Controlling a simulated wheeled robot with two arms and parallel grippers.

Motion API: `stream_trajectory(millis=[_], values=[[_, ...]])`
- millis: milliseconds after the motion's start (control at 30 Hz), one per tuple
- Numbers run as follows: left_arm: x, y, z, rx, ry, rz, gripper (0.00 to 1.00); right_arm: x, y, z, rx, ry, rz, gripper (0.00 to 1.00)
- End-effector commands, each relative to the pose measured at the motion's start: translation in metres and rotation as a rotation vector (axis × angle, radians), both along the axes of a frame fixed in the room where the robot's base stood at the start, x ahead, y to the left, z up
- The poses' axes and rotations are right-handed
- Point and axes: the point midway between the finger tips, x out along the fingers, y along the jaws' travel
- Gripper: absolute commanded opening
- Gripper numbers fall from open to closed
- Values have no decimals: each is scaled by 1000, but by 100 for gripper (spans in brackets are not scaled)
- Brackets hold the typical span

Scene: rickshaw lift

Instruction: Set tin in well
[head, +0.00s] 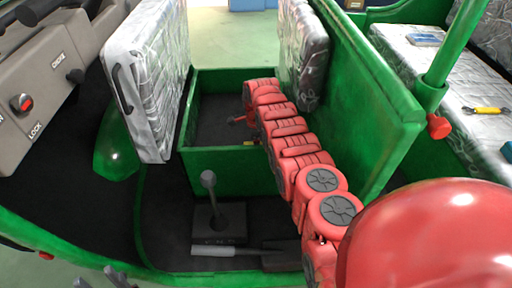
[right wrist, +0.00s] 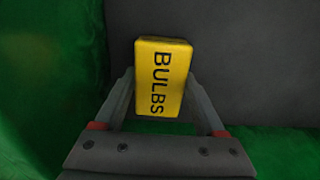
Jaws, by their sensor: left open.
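The yellow tin marked BULBS (right wrist: 160,80) sits between the two fingers of my right gripper (right wrist: 161,78) in the right wrist view. I cannot tell whether the fingers press on it. In the head view my red right arm reaches into the green-walled well (head: 217,161), and its gripper (head: 238,121) is small and partly hidden there. A small yellow patch, probably the tin (head: 249,143), shows just behind the well's front wall. My left gripper (head: 105,281) is open and empty at the bottom left edge of the head view.
Silvery seat cushions (head: 155,80) stand upright left and right of the well. A lever (head: 209,190) rises from the dark floor in front. A green post (head: 446,60) and a bench with a yellow wrench (head: 487,110) are at the right. A grey control panel (head: 30,95) is at the left.

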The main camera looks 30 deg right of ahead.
Motion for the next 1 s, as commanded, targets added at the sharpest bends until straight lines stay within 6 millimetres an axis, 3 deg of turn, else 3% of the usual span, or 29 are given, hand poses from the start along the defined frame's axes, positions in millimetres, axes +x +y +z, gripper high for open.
stream_trajectory(millis=[33, 133, 467, 667, 1000], values=[[0, 0, 0, 0, 0, 0, 50, 0, 0, 0, 0, 0, 0, 81], [0, 0, 0, 0, 0, 0, 50, 0, 0, 0, 0, 0, 0, 99], [0, 0, 6, 0, 0, 0, 50, 0, 0, 7, 0, 0, 1, 100], [0, 0, 34, 0, 0, 0, 50, 0, -1, 44, 0, -4, -1, 100], [0, 0, 40, 0, 0, 0, 50, 0, 0, 104, 0, -1, 1, 100]])
